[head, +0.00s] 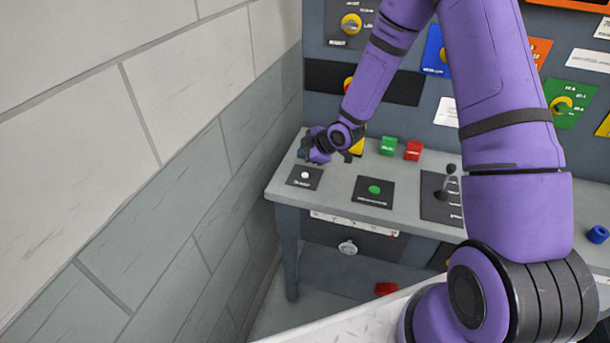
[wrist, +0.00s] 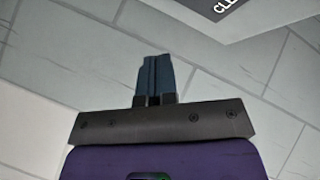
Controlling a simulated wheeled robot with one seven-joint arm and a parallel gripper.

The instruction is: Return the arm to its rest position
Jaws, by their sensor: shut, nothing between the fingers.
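My purple arm reaches out over the grey workbench (head: 330,198) in the head view. My gripper (head: 303,155) is at the bench's far left end, close to the wall, and looks small and partly hidden by the wrist. In the wrist view my gripper (wrist: 154,62) shows its two dark blue fingers pressed together with nothing between them. Behind the fingers is the pale block wall.
The block wall (head: 150,150) stands to the left. The bench carries a white-button plate (head: 304,178), a green-button plate (head: 373,191), a lever (head: 447,185), a green block (head: 388,146) and a red block (head: 413,151). A panel with knobs rises behind. A blue ring (head: 597,234) lies at right.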

